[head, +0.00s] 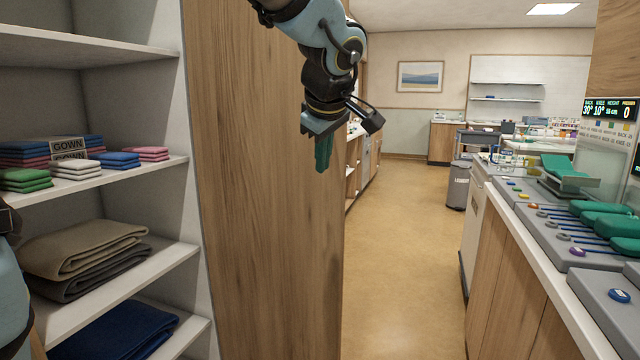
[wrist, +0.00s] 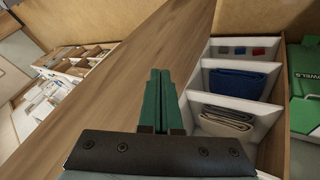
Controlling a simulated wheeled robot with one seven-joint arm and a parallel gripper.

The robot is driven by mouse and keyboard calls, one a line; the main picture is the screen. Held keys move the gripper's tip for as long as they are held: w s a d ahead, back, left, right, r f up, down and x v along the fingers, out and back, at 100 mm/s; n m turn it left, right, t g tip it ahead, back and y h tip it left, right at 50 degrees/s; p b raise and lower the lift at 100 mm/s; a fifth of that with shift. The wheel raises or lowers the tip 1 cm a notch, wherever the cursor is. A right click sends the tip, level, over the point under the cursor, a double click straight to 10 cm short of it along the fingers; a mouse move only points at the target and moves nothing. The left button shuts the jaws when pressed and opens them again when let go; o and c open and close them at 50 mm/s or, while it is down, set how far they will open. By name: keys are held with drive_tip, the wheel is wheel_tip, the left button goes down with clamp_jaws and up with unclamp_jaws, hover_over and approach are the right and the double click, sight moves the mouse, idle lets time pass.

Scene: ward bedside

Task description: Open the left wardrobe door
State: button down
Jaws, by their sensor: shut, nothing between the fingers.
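A tall wooden panel (head: 262,190) stands out from the right end of the open shelves, like a door swung wide. I cannot tell for certain that it is the left wardrobe door, and no handle shows. The panel also runs diagonally through the wrist view (wrist: 128,75). My gripper (head: 323,165) hangs near the panel's right edge, its green fingers pointing down. In the wrist view the fingers (wrist: 158,90) are together and empty, in front of the panel. I cannot tell whether they touch it.
White shelves (head: 110,190) at left hold folded gowns (head: 70,160) and blankets (head: 85,262). Tan floor (head: 405,260) is clear right of the panel. A long counter (head: 545,240) with green pads lines the right side. A grey bin (head: 457,185) stands farther back.

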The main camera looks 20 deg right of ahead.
sight(327, 184)
drive_tip(key=p+x, duration=0.1)
drive_tip(key=x, duration=0.2)
drive_tip(key=d+p+x, duration=0.1)
drive_tip(key=x, duration=0.2)
drive_tip(key=w+d+r+p+x, duration=0.1)
drive_tip(key=x, duration=0.3)
drive_tip(key=shift+w+d+f+p, duration=0.1)
drive_tip(key=shift+w+d+p, duration=0.25)
drive_tip(key=shift+d, duration=0.25)
